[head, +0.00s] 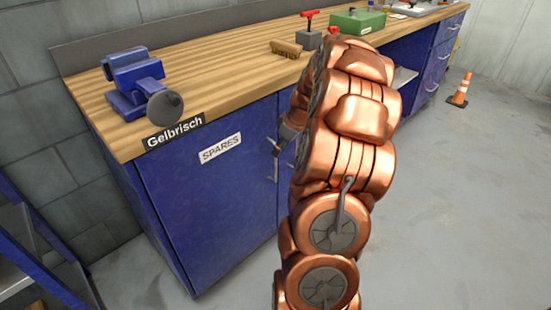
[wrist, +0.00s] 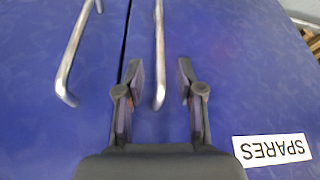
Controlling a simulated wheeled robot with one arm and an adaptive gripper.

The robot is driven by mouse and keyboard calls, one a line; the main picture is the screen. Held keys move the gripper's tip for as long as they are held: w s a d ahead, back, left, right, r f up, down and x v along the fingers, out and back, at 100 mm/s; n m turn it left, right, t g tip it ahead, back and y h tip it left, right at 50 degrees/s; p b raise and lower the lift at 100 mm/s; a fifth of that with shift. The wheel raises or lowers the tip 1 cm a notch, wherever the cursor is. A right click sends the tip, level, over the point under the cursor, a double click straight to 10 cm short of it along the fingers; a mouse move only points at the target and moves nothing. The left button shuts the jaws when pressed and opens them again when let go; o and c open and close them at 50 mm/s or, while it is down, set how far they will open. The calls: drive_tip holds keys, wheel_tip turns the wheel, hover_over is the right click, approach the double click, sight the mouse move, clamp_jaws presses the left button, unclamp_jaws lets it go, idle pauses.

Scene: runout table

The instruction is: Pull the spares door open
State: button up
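The blue spares door (head: 215,200) has a white SPARES label (head: 220,148) and looks shut. Its silver bar handle (head: 276,165) is near its right edge. In the wrist view the label (wrist: 272,150) is upside down at lower right, and the handle (wrist: 159,45) runs down between the fingertips. My gripper (wrist: 159,72) is open, one finger on each side of the handle, with gaps on both sides. I cannot tell whether the fingers reach around its depth. In the head view my arm hides most of the gripper.
The adjacent door's handle (wrist: 75,60) is left across the seam in the wrist view. A wooden worktop (head: 200,75) above carries a blue vise (head: 135,80), a brush (head: 286,49) and a green box (head: 357,21). An orange cone (head: 460,90) stands on open floor at right.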

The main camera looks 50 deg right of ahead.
drive_tip(key=x, duration=0.5)
drive_tip(key=shift+w+f, duration=0.1)
drive_tip(key=shift+f, duration=0.3)
drive_tip(key=shift+c, duration=0.4)
clamp_jaws()
